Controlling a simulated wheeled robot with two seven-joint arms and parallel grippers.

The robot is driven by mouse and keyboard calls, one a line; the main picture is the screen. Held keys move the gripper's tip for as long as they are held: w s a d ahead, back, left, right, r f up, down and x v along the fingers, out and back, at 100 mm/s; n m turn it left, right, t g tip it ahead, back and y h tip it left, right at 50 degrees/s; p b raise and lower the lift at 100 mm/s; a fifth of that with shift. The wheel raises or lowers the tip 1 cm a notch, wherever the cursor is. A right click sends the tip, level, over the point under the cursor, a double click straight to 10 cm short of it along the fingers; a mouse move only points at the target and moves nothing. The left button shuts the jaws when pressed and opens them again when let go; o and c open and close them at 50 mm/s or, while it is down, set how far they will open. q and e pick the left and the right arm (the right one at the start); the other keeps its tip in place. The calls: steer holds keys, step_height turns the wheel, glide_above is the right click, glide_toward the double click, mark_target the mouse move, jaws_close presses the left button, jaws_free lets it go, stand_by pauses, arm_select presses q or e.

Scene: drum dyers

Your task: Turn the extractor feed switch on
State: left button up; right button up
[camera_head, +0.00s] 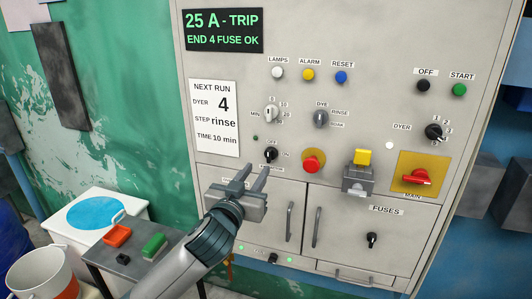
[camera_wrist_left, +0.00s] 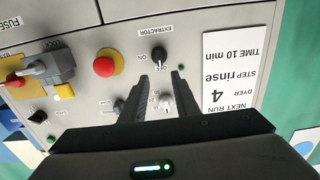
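The extractor feed switch is a small black rotary knob (camera_head: 270,155) on the grey panel, with OFF printed above it and ON to its right. Its handle looks upright, toward OFF, though it is small. In the left wrist view the knob (camera_wrist_left: 158,53) shows upside down, under the EXTRACTOR label. My left gripper (camera_head: 252,174) is open and empty, just below the knob in the head view. In the left wrist view its two fingers (camera_wrist_left: 161,82) are spread, with the knob beyond their tips and apart from them. My right gripper is not in view.
A small table (camera_head: 107,262) stands low left. Cabinet doors are below.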

mark_target(268, 153)
arm_select(q)
steer(key=p+x, duration=0.2)
steer(key=x, duration=0.5)
steer(key=shift+w, duration=0.3)
steer(key=shift+w+d+p, duration=0.25)
steer(key=shift+w+p, duration=0.15)
steer(key=shift+w, duration=0.35)
jaws_close()
